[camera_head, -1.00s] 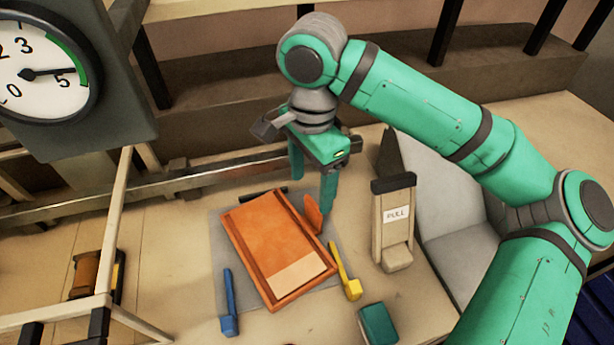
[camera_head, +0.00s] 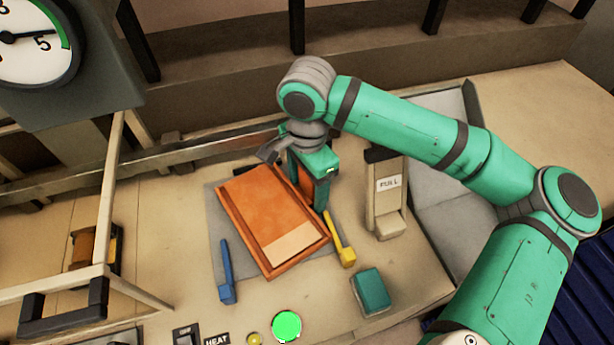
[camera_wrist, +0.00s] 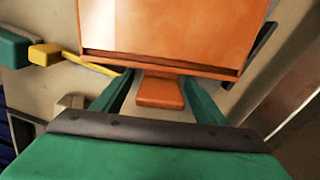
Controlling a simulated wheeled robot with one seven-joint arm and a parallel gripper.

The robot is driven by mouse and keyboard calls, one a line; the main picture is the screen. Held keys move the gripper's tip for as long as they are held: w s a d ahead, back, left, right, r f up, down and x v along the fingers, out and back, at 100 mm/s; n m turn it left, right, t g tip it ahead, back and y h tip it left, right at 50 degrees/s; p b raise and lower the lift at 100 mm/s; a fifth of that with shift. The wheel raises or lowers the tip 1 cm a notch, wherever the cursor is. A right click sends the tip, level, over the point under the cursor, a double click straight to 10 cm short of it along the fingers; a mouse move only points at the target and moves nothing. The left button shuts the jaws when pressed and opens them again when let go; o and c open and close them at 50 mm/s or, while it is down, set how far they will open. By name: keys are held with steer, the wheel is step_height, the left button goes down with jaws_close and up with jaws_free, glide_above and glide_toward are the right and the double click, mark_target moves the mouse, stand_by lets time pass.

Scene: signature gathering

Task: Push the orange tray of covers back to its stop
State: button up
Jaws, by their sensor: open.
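The orange tray (camera_head: 262,267) lies at an angle on a grey plate (camera_head: 222,243). Inside it is an orange cover surface (camera_head: 262,205) with a pale strip (camera_head: 290,242) at its near end. My gripper (camera_head: 308,190) is at the tray's right side, pointing down. In the wrist view the tray (camera_wrist: 180,30) fills the top middle. Its orange tab (camera_wrist: 160,92) sticks out between the two teal fingers of my open gripper (camera_wrist: 157,78). Space shows beside the tab on both sides. In the head view the gripper mostly hides the tab.
A blue lever (camera_head: 226,270) stands left of the tray and a yellow lever (camera_head: 340,240) right of it, close to my gripper. A metal rail (camera_head: 150,170) runs behind.

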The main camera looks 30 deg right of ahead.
steer(key=shift+f, duration=0.15)
steer(key=c, duration=1.3)
steer(key=o, duration=1.3)
step_height(320, 180, up, 11)
steer(key=shift+f, duration=0.1)
